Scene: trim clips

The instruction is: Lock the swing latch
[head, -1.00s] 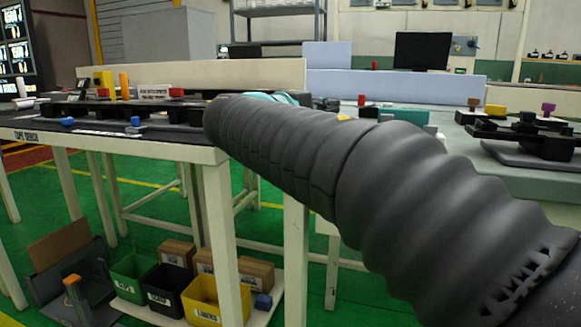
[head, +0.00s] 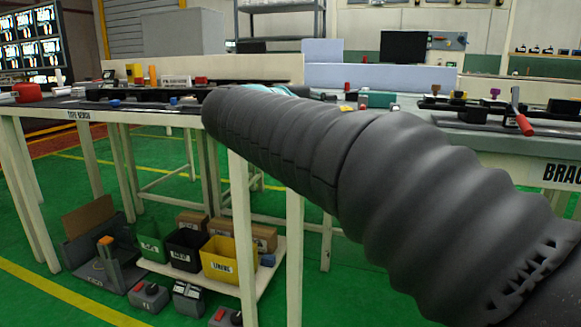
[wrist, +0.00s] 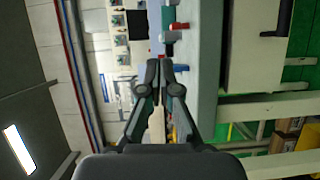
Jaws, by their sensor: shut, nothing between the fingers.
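No part can be told for certain as the swing latch. A lever with a red grip (head: 521,118) stands at the right end of a black fixture (head: 480,122) on the right-hand bench. Its grip hangs at the bench's front edge, and its exact position against a catch cannot be made out. My gripper (wrist: 160,66) is shut and empty in the wrist view, which looks sideways across the room. Its fingertips appear in front of the distant bench, with no clear contact. In the head view my thick dark arm hides the gripper and the middle of the benches.
A left bench (head: 150,118) carries black fixtures and small coloured parts. Below it, a shelf holds a yellow bin (head: 220,258), other bins and boxes. Green floor (head: 50,240) is free at lower left.

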